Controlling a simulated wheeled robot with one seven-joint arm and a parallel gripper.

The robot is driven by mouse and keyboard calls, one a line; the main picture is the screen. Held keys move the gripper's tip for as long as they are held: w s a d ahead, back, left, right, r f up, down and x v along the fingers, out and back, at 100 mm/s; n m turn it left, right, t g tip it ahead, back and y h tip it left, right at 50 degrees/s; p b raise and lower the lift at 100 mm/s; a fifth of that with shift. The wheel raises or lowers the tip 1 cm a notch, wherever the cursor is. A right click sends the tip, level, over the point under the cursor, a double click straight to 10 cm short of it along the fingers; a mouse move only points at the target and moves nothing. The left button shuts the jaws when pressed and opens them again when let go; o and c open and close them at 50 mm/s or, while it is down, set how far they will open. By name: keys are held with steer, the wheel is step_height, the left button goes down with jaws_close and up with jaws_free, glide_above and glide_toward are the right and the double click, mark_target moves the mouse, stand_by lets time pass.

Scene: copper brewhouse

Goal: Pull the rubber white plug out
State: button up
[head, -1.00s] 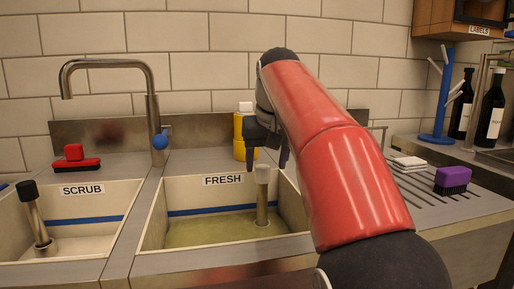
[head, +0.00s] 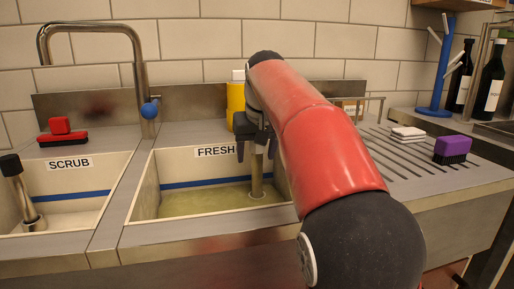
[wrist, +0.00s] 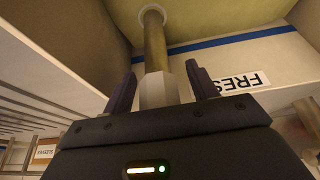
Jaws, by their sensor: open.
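The plug is an upright metal standpipe (head: 257,180) with a white top, standing in the sink labelled FRESH. In the wrist view its white top (wrist: 158,91) shows between my fingers, and the pipe runs to a pale round base on the sink floor. My gripper (head: 256,153) is over the plug with its fingers pointing down. In the wrist view my gripper (wrist: 160,84) is open, one finger on each side of the white top, with gaps visible. In the head view the gripper partly hides the top.
Shallow yellowish liquid (head: 205,203) lies in the FRESH sink. The SCRUB sink at left holds a black-topped pipe (head: 20,190). A tap (head: 140,75) stands between the sinks. A yellow bottle (head: 235,102) is behind the gripper. A purple brush (head: 452,148) lies on the right drainboard.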

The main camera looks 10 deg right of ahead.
steer(key=shift+c, duration=0.2)
steer(key=c, duration=1)
steer(key=shift+r+p, duration=0.75)
steer(key=shift+p, duration=0.1)
steer(key=shift+c, duration=0.2)
steer(key=shift+r+p, duration=2.35)
steer(key=shift+p, duration=0.1)
